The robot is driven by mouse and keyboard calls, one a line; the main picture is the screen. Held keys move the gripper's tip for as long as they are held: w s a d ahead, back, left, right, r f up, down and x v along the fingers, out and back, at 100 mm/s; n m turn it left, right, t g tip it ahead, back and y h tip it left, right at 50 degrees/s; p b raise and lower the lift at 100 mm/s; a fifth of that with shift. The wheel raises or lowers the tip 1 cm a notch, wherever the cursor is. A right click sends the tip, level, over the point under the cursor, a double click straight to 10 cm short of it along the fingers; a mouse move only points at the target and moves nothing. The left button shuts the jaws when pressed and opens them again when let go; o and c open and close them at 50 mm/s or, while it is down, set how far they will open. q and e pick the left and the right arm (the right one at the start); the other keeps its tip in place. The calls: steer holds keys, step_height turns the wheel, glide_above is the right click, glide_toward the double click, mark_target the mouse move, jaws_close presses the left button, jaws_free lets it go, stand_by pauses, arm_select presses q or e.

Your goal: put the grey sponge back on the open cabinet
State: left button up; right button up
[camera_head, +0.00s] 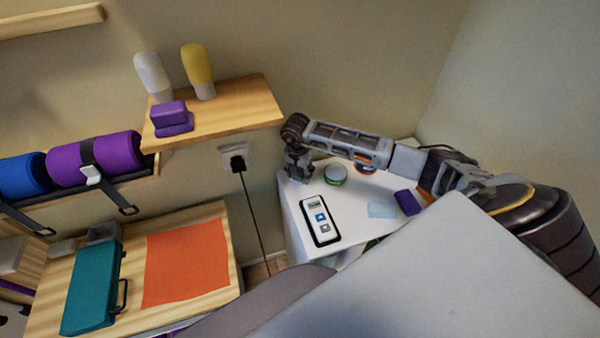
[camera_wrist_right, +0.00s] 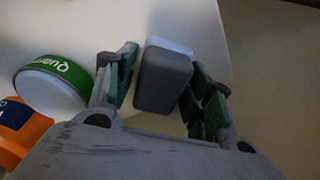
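The grey sponge (camera_wrist_right: 163,82) is between the fingertips of my right gripper in the right wrist view. It has a dark grey face and a paler edge at the far side. In the head view my right gripper (camera_head: 299,172) points down at the back left corner of the white open cabinet (camera_head: 292,215). The sponge cannot be made out there. I cannot tell whether the sponge touches the cabinet top. My left gripper is not in view.
On the cabinet top are a green-and-white round tin (camera_head: 335,175), an orange item (camera_head: 366,167), a device with buttons (camera_head: 320,220), a pale blue block (camera_head: 382,210) and a purple block (camera_head: 407,202). A wooden shelf (camera_head: 240,105) with bottles hangs behind, left of my gripper.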

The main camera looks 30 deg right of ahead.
steer(key=shift+o, duration=0.6)
steer(key=shift+r, duration=0.2)
step_height(320, 180, up, 12)
steer(key=a+b, duration=0.1)
steer(key=b, duration=0.1)
steer(key=shift+s, duration=0.35)
steer(key=shift+a, duration=0.1)
steer(key=shift+s+f, duration=0.1)
steer(key=shift+s, duration=0.05)
stand_by(0.5)
